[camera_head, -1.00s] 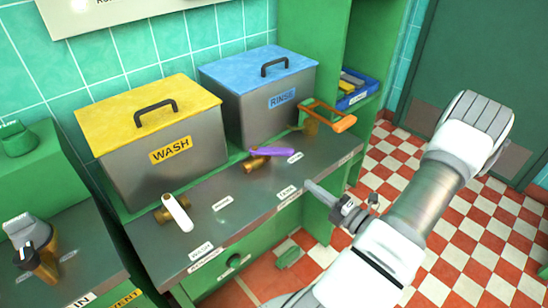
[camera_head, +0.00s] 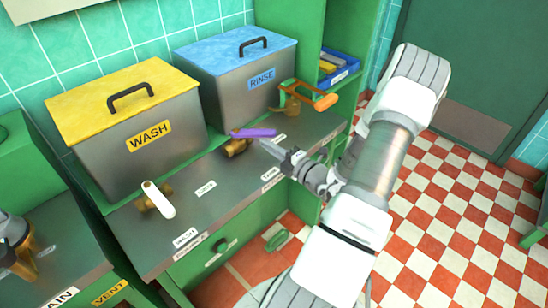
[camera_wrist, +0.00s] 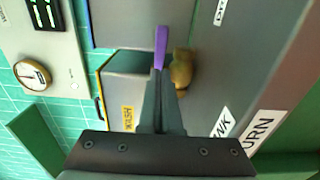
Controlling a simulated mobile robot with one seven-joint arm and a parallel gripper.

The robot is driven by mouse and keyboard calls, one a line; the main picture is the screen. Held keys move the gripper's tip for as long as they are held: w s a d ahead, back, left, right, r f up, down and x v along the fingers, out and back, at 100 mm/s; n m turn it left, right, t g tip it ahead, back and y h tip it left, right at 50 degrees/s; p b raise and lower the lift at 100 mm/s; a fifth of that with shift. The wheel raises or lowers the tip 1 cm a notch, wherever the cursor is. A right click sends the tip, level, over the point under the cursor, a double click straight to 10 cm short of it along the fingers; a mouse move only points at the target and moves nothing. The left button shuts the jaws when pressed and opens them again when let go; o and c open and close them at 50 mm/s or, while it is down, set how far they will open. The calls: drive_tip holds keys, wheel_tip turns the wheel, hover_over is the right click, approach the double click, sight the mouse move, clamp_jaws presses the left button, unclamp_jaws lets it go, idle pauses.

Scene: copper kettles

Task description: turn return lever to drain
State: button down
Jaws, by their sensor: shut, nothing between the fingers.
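The purple lever (camera_head: 254,132) sits on a brass valve (camera_head: 236,148) on the grey bench, in front of the rinse tank, with its handle toward the right. In the wrist view the purple lever (camera_wrist: 161,46) stands just beyond my fingertips, with the brass valve (camera_wrist: 181,68) beside it. A front-edge label ending in "URN" (camera_wrist: 262,132) and a label ending in "NK" (camera_wrist: 222,124) lie to the right there. My gripper (camera_head: 268,146) is shut and empty, close to the lever's handle on its near side. I cannot tell whether they touch.
A white lever (camera_head: 158,200) stands left on the bench and an orange-handled valve (camera_head: 312,97) right. The wash tank (camera_head: 110,165) and rinse tank (camera_head: 225,108) stand behind.

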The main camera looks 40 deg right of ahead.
drive_tip(key=shift+w+d, duration=0.3)
drive_tip(key=shift+w, duration=0.1)
drive_tip(key=shift+d, duration=0.1)
